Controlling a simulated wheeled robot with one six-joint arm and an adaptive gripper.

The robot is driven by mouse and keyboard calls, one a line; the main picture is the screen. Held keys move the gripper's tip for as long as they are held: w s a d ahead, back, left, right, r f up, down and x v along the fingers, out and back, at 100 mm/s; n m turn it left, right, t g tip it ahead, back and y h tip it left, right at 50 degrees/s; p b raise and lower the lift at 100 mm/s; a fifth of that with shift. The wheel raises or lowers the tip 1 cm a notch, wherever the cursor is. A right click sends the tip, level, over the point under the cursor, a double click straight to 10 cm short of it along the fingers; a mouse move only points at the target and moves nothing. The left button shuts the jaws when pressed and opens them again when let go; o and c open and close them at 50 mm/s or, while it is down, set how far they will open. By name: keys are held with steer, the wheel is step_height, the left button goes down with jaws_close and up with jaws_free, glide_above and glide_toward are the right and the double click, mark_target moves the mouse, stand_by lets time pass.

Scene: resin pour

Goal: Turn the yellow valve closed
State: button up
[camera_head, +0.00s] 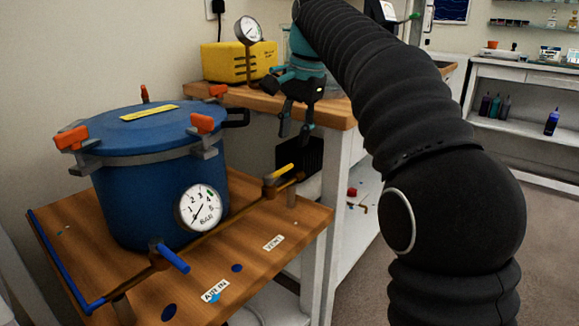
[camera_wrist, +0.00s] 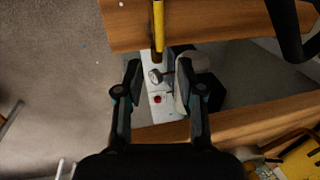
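The yellow valve (camera_head: 283,171) has a yellow lever on a brass pipe at the back right of the small wooden table. In the head view its lever runs roughly along the pipe. In the wrist view the yellow lever (camera_wrist: 158,27) shows at top centre, above the fingertips in the picture and not between them. My gripper (camera_head: 294,129) points down above and behind the valve. In the wrist view my gripper (camera_wrist: 158,72) has its two fingers well apart, with nothing held between them.
A blue pressure pot (camera_head: 155,185) with orange clamps and a gauge (camera_head: 200,207) stands left of the valve. A blue-handled valve (camera_head: 173,258) is at the table's front. A wooden bench (camera_head: 225,96) with a yellow machine (camera_head: 224,62) stands behind; a gap separates it from the table.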

mark_target(290, 167)
steer(key=f, duration=0.2)
steer(key=f+b, duration=0.1)
steer(key=f, duration=0.1)
steer(key=a+f+b, duration=0.1)
steer(key=f, duration=0.1)
steer(key=shift+w+f, duration=0.35)
steer(key=shift+w, duration=0.05)
jaws_close()
